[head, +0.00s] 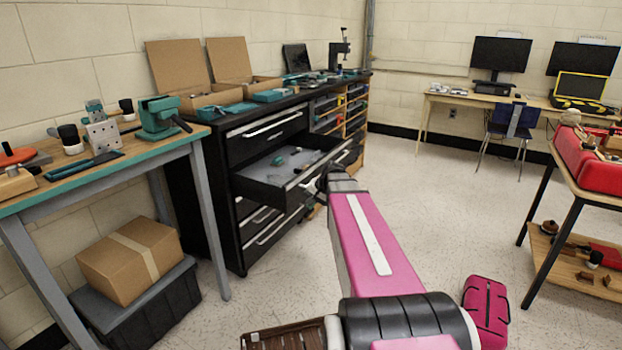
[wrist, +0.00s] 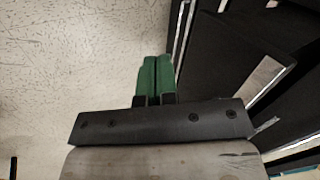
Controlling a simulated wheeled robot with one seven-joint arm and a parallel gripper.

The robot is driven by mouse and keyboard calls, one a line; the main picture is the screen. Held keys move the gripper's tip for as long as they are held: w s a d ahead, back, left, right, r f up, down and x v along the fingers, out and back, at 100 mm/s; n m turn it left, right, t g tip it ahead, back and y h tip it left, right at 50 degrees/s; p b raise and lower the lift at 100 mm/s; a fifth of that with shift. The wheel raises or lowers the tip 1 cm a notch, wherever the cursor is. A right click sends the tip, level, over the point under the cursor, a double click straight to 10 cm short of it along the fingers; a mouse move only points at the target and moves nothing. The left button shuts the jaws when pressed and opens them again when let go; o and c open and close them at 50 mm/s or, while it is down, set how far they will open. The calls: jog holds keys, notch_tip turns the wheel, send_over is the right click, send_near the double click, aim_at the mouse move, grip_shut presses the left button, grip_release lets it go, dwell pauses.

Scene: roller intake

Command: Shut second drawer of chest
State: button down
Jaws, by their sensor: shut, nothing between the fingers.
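The black chest of drawers (head: 222,200) stands against the left wall in the head view. Its second drawer (head: 262,178) is pulled out, with a few small items on its grey floor. The top drawer (head: 266,135) above it looks shut. My gripper (head: 322,182) is at the front of the open drawer, near its right part; my arm hides some of that front. In the wrist view, the green fingers (wrist: 155,75) are together with nothing between them. Dark chest parts with pale metal edges lie to their right. I cannot tell whether the fingers touch the drawer.
A workbench (head: 130,170) with tools stands left of the chest, with a cardboard box (head: 130,252) on a dark bin below. A pink bag (head: 486,310) lies on the floor right of my arm. A cart (head: 553,180) stands at the right. The middle floor is clear.

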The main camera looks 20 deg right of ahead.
aim_at(305, 180)
jog(key=w+d+r+m+t+y, duration=0.2)
jog(key=w+d+r+m+t, duration=0.1)
jog(key=w+d+r, duration=0.6)
jog(key=x, duration=0.6)
jog(key=a+r+x, duration=0.1)
jog(key=x, duration=0.2)
jog(key=shift+w+f, duration=0.15)
jog(key=shift+w, duration=0.1)
jog(key=shift+a, duration=0.1)
jog(key=w+a, duration=2)
jog(key=shift+w+a, duration=0.15)
jog(key=shift+w, duration=0.05)
